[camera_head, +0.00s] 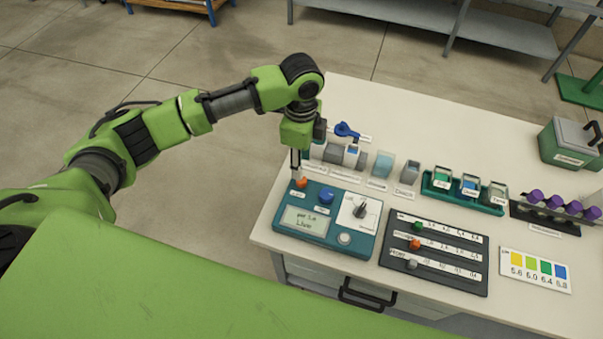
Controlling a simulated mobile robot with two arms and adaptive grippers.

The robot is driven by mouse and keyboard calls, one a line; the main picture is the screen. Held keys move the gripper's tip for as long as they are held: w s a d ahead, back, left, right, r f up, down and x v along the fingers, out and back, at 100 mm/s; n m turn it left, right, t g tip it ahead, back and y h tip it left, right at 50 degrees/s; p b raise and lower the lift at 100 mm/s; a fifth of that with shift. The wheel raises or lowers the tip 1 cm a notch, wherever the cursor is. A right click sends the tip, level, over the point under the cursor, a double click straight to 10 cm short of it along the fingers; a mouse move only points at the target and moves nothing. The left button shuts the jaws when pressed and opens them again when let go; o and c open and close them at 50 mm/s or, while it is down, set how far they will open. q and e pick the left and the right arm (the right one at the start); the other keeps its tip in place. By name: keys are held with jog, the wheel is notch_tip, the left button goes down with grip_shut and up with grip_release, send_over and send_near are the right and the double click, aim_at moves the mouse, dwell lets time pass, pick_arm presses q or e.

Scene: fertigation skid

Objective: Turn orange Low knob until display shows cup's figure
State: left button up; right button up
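The teal meter box (362,247) stands near the table's front left. An orange knob (301,183) is at its top left, beside a blue knob (327,196). The display (306,221) shows a small pH line, perhaps 5.0, above the word "Live". My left gripper (296,174) points down at the orange knob, with its tips at or just above it; contact is unclear. Its finger gap is too small to read. Cups with green (441,178), blue (469,185) and greyish (496,194) contents stand in a green tray (430,190). My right gripper is out of view.
A dark slider panel (440,272) and a colour card (535,270) marked 5.6 to 6.8 lie to the right. Several small containers stand behind the meter. A rack of purple-capped tubes (545,212) and a green case (568,145) are farther right.

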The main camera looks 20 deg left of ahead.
aim_at(302, 182)
pick_arm(q)
notch_tip(302, 182, down, 7)
jog(key=shift+p, duration=0.45)
grip_shut()
